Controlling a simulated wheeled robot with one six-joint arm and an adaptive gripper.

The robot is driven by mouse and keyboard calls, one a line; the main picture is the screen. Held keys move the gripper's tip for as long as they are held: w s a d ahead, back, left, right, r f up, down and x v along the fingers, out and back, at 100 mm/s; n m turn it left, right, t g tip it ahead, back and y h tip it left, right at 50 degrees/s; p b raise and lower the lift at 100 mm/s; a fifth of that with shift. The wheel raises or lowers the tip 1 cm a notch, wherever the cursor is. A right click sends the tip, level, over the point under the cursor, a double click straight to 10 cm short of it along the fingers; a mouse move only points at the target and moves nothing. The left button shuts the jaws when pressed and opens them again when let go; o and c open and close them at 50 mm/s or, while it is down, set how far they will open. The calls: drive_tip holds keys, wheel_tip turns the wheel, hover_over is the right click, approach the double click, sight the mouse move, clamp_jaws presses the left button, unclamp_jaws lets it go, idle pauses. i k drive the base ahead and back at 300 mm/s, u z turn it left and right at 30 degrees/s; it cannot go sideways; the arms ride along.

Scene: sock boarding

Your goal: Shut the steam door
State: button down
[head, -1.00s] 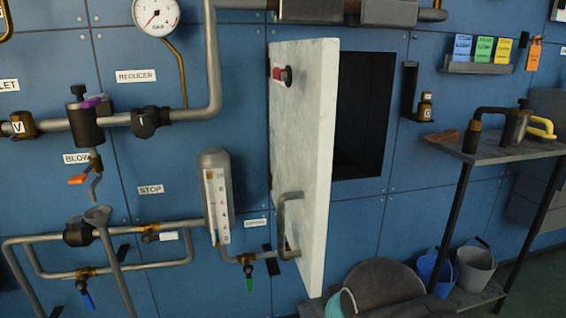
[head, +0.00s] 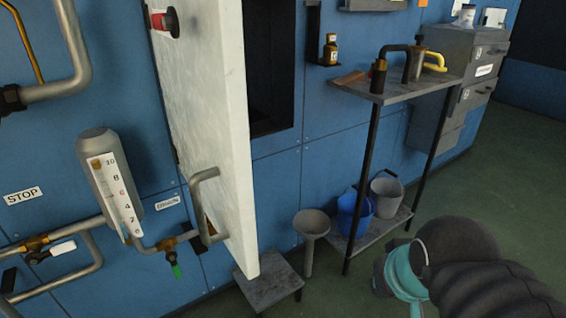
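The steam door (head: 210,130) is a thick white slab on the blue wall. It stands wide open, swung out toward me, with the dark opening (head: 272,75) showing to its right. A grey bar handle (head: 203,205) is on its lower face, and a red and black knob (head: 164,21) is near its top. Part of my arm, dark with a teal band, shows at the lower right, well apart from the door. My gripper's fingers are not visible.
A gauge cylinder (head: 108,170) and pipes are left of the door. A low grey stool (head: 268,281) and a funnel stand (head: 311,224) are below it. A shelf table (head: 395,91) with buckets beneath stands right. Green floor is open between table and arm.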

sight(202, 72)
drive_tip(key=z, duration=0.6)
drive_tip(key=k, duration=0.9)
drive_tip(key=u, duration=1.7)
